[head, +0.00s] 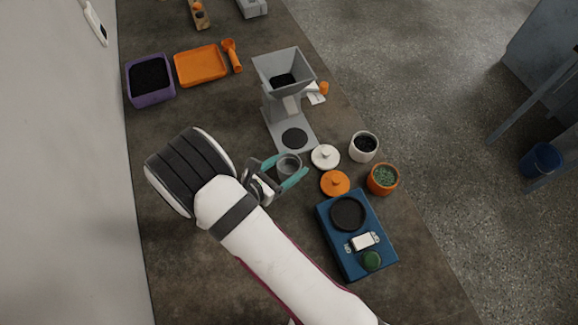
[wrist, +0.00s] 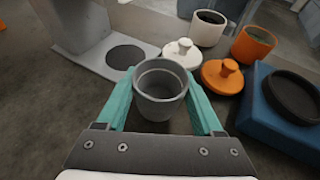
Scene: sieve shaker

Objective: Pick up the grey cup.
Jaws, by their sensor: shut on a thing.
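The grey cup (head: 288,166) is upright between the teal fingers of my gripper (head: 283,172), in front of the grey machine's base. In the wrist view the cup (wrist: 160,88) sits between the two fingertips (wrist: 161,90), with a finger against each side. My gripper is shut on it. The cup looks empty inside. I cannot tell for sure whether its bottom touches the table.
A grey hopper machine (head: 284,85) stands behind the cup. To the right are a white lid (head: 325,156), an orange lid (head: 335,183), a white pot (head: 363,146), an orange pot (head: 382,180) and a blue scale (head: 336,246). A purple bin (head: 150,99) and orange tray (head: 213,80) stand far left.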

